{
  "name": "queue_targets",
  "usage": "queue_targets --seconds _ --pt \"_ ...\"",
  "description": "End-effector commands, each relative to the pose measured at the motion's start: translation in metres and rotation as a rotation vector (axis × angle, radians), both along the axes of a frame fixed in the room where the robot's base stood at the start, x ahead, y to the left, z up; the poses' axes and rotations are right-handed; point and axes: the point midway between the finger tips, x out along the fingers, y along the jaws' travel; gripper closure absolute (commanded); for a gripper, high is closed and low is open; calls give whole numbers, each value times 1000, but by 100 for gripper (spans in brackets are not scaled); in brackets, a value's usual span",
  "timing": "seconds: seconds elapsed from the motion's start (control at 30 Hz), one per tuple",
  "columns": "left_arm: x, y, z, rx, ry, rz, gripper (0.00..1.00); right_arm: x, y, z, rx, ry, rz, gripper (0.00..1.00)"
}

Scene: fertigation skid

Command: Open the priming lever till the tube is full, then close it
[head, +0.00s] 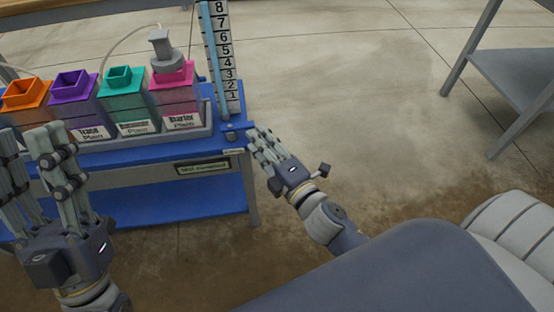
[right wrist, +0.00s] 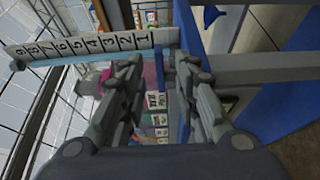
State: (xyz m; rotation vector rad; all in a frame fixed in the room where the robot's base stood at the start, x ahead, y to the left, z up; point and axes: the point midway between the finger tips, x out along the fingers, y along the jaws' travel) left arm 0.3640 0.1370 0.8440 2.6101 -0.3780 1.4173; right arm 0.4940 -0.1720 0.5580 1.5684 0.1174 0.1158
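The light blue tube (head: 213,50) stands upright against a white scale board (head: 229,60) with black numbers at the skid's right end. I cannot tell its fill level clearly. A small dark fitting (head: 231,132) sits at the tube's foot; the priming lever is not clearly distinguishable there. My right gripper (head: 257,143) is just right of this fitting, at the skid's corner. In the right wrist view its fingers (right wrist: 165,80) are spread, with a blue upright piece (right wrist: 185,95) showing between them; contact is unclear. My left gripper (head: 36,140) is open and empty at lower left.
Orange (head: 26,93), purple (head: 73,85), teal (head: 122,80) and pink (head: 172,75) topped containers stand in a grey tray on the blue skid (head: 190,200). A grey cap unit tops the pink one. Floor to the right is clear up to a grey shelf (head: 510,75).

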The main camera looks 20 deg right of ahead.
Motion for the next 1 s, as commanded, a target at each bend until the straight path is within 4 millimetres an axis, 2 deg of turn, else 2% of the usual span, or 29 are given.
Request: queue_targets --seconds 0.2,0.5,1.0 --pt "0 0 0 0 0 0 60 -36 -5 -1 4 3 -1 71" --pt "0 0 0 0 0 0 60 -69 -10 0 2 1 -1 71" --pt "0 0 0 0 -1 0 60 -75 -11 0 -1 -1 0 71"
